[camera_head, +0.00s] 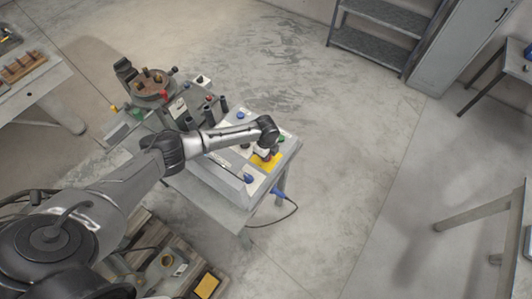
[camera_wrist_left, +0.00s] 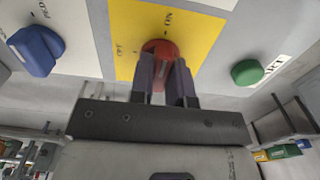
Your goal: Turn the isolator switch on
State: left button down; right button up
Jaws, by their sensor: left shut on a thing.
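The isolator switch is a red rotary knob (camera_wrist_left: 158,47) on a yellow plate (camera_wrist_left: 205,35) in the left wrist view. The plate is marked ON at the picture's top and OFF at the left of the knob. My left gripper (camera_wrist_left: 163,75) is shut on the knob, with one finger on each side of its handle. The fingers partly hide the handle, so its exact angle is hard to read. In the head view the yellow plate (camera_head: 271,165) shows beside my left gripper (camera_head: 264,154), on the sloped control box. The right gripper is not in view.
A blue speed knob (camera_wrist_left: 37,50) and a green start button (camera_wrist_left: 247,72) flank the yellow plate. The positioner (camera_head: 153,84) stands behind on the same table. A cable (camera_head: 290,207) hangs at the table's right side.

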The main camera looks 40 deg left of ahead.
pick_arm(q)
jog(key=shift+d, duration=0.1)
dwell(0.3)
jog(key=c, duration=1.1)
grip_release()
notch_tip(320, 180, up, 14)
jog(key=shift+f, duration=0.1)
